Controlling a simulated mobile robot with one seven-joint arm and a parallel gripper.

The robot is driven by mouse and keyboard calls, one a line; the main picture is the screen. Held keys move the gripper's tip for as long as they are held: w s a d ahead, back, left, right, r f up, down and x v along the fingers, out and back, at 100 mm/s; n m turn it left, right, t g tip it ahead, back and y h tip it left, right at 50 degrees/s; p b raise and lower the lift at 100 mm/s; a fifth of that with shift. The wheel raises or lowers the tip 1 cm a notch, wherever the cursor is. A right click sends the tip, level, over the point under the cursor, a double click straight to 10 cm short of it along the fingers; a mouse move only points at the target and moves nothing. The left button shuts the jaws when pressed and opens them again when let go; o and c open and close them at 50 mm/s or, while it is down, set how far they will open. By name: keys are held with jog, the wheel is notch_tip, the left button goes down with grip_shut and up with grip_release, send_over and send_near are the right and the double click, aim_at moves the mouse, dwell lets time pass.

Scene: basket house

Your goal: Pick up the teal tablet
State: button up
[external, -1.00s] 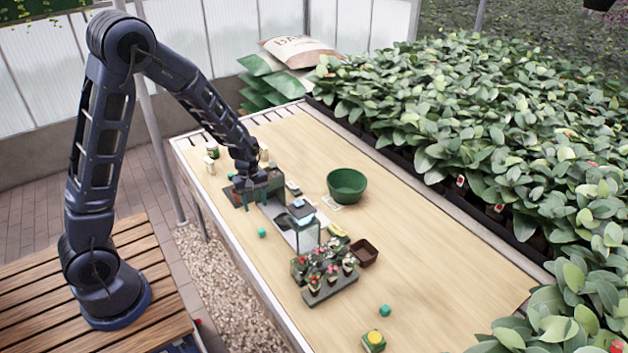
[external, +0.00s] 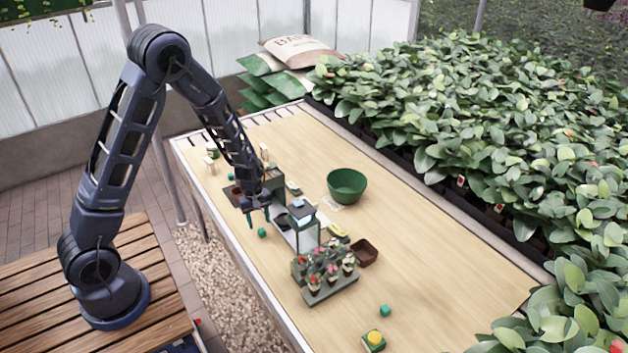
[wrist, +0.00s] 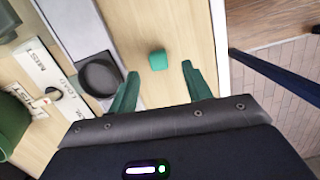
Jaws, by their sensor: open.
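A small teal block with rounded edges, the likely teal tablet (external: 262,232), lies on the wooden tabletop near its left long edge. The wrist view shows it (wrist: 158,60) just beyond the gap between my fingertips, with nothing touching it. My gripper (external: 257,213) points down above the table, close to the block. Its green fingers (wrist: 160,70) are spread apart and empty. A second teal block (external: 385,310) lies near the front of the table, beside a green block with a yellow top (external: 374,341).
A grey-and-green station with a dark round dish (wrist: 99,76) stands beside the block. A glass-sided box (external: 306,234) and a rack of small potted flowers (external: 325,278) are nearby. A green bowl (external: 347,186) stands farther right. The table's right-front area is clear.

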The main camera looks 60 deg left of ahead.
aim_at(262, 230)
jog(key=shift+w+d+f, duration=0.1)
jog(key=shift+d+f, duration=0.05)
jog(key=shift+f, duration=0.95)
jog(key=shift+d+f, duration=0.15)
jog(key=shift+f, duration=0.9)
jog(key=c, duration=1.1)
jog(key=shift+o, duration=0.2)
